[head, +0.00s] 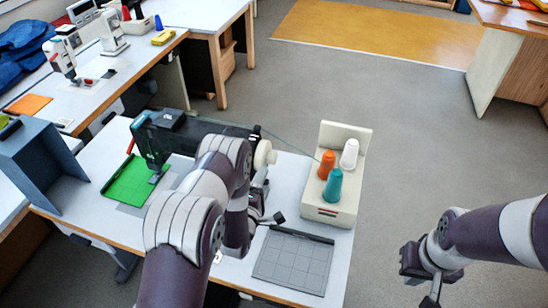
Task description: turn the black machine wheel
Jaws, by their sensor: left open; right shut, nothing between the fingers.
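The black sewing machine (210,133) stands on the white table. Its round cream wheel (264,154) shows at the machine's right end. My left gripper (264,196) is just in front of and below the wheel in the picture. It is open, and its fingers are partly hidden by my arm. I cannot tell whether it touches the wheel. My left arm also covers part of the machine's front. My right gripper (431,294) is shut and empty, off to the right above the floor.
A cream stand (329,212) with orange, teal and white thread cones is right of the wheel. A grey grid mat (293,261) lies at the front. A green mat (128,182) and blue-grey bin (42,160) are left. Open floor (410,150) lies right.

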